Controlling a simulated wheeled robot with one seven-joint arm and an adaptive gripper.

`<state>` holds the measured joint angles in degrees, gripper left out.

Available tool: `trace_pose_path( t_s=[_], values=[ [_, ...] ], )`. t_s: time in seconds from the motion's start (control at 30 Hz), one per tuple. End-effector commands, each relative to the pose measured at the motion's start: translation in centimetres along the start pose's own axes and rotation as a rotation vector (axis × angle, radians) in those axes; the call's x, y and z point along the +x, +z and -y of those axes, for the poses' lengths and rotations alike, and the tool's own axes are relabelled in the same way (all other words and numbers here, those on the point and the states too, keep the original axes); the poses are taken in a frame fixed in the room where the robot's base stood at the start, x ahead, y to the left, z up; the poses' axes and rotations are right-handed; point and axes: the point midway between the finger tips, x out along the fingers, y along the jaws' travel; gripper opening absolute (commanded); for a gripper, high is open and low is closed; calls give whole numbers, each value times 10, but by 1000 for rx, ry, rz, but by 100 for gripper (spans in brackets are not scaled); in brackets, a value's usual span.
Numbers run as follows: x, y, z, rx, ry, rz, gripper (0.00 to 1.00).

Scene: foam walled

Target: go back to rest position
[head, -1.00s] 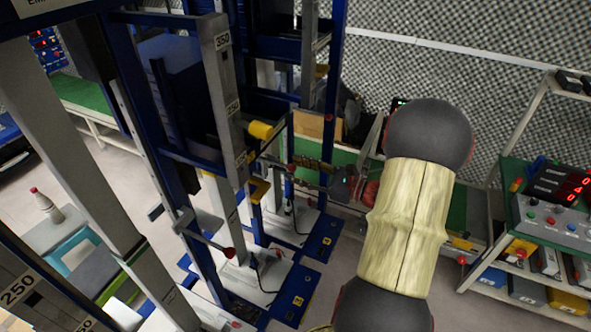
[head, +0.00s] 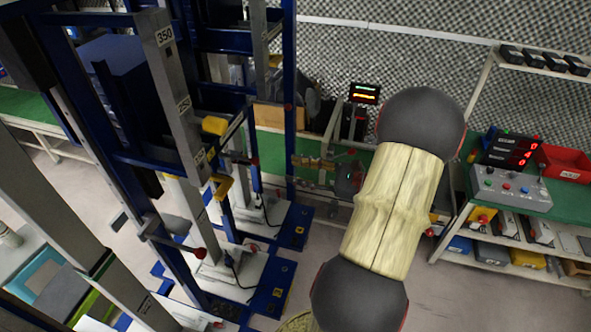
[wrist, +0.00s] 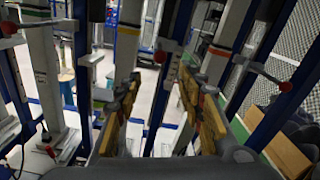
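My gripper (wrist: 158,88) shows in the wrist view as two brown and grey fingers, set apart with a clear gap between them. I see nothing held in the gap. The fingers point towards blue and grey upright frames. In the head view my arm, with dark joints and a pale sleeve, hangs down right of centre. Its sleeve hides part of the bench behind it.
Tall blue and grey racks (head: 178,105) crowd the left. A shelf unit (head: 560,207) with a green top, a control box (head: 511,190) and a red bin (head: 563,163) stands at right. Bare floor (head: 490,305) lies below it. A foam wall (head: 420,60) is behind.

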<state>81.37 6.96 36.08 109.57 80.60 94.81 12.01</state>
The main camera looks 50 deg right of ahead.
Motion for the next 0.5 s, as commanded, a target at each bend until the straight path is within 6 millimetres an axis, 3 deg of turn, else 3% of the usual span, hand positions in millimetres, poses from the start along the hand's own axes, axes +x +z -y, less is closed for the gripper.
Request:
trace_pose_path(
  t_s=[0.37,0.5],
  values=[
    [0,0,0,-6,0,-1,39],
    [0,-21,-12,-26,38,-75,39]
  ],
)
